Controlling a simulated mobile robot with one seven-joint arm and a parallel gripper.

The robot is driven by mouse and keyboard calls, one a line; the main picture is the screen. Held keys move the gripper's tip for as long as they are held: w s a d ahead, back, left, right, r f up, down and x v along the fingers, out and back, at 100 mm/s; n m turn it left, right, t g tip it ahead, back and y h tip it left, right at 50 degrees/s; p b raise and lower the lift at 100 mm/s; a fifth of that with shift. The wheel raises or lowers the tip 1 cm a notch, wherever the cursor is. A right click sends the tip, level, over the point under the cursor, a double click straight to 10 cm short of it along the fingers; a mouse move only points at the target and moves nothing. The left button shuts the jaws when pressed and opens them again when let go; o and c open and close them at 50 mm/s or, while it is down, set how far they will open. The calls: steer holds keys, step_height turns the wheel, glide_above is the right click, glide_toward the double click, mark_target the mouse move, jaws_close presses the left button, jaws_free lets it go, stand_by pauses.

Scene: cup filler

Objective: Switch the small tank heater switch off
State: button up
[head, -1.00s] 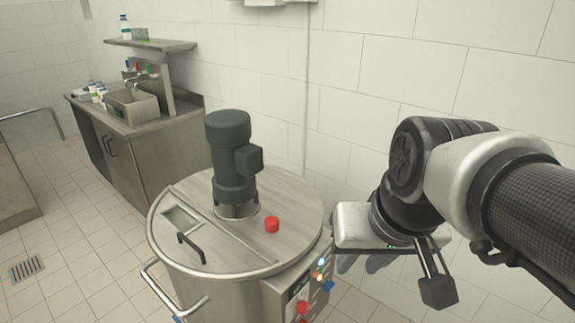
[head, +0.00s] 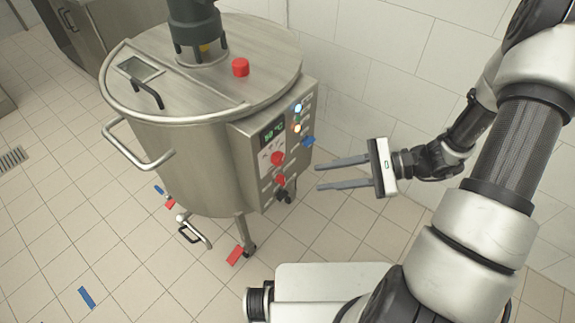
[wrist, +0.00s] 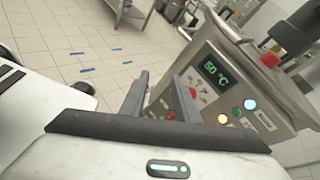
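The steel tank (head: 185,150) stands on legs and has a control panel (head: 248,160) on its right side. The panel bears a green display (head: 272,133), lit lamps (head: 297,108), an upper red knob (head: 277,158), a lower red knob (head: 281,181), black knobs (head: 285,196) and a blue knob (head: 309,141). I cannot read the labels, so I cannot tell which is the heater switch. My gripper (head: 318,175) is open and empty, its fingers pointing at the panel from the right, apart from it. In the wrist view the display (wrist: 215,70) reads about 50 °C.
A red button (head: 240,67) and a motor (head: 195,25) sit on the lid. A rail handle (head: 135,150) and a valve (head: 192,230) stick out from the tank. The tiled wall (head: 400,60) is behind my arm. Floor right of the panel is clear.

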mark_target(282, 181)
steer(key=w+d+f+m+t+b, duration=0.1)
steer(key=d+f+m+t+b, duration=0.15)
steer(key=f+m+t, duration=0.55)
steer(key=w+d+f+m+t+b, duration=0.1)
steer(key=f+m+t+b, duration=0.15)
steer(key=f, duration=1.05)
steer(key=b+x, duration=0.2)
steer(key=x, duration=1.5)
steer(key=shift+m+b, duration=0.4)
steer(key=shift+m, duration=0.05)
steer(key=shift+w, duration=0.1)
jaws_close()
